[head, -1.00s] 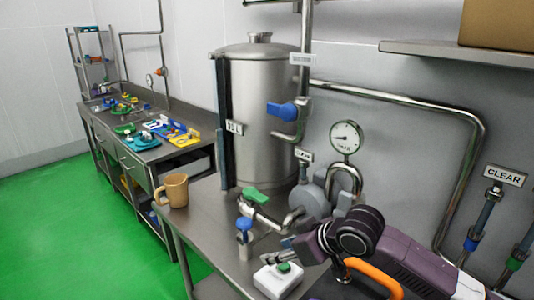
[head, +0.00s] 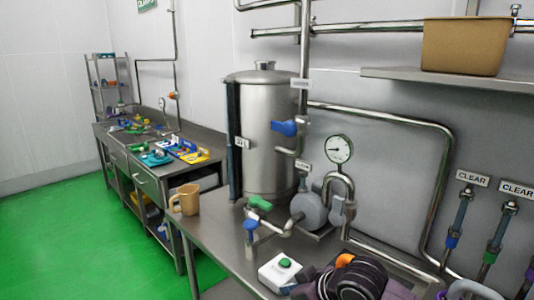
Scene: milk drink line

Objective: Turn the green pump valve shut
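The green pump valve handle (head: 260,203) sits on a short metal pipe in front of the grey pump (head: 307,211), on the steel table. The handle appears to lie roughly along the pipe. A blue valve handle (head: 250,225) is just in front of it. My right gripper (head: 306,284) is low at the bottom edge, right of the white button box and well apart from the green handle. Its wrist hides much of it, and its fingers are too unclear to tell their opening. My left gripper is not in view.
A white box with a green button (head: 281,272) stands between the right gripper and the valves. A tan mug (head: 186,199) is at the table's left edge. A steel tank (head: 266,135) with a blue valve (head: 284,128) and a gauge (head: 339,149) stand behind.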

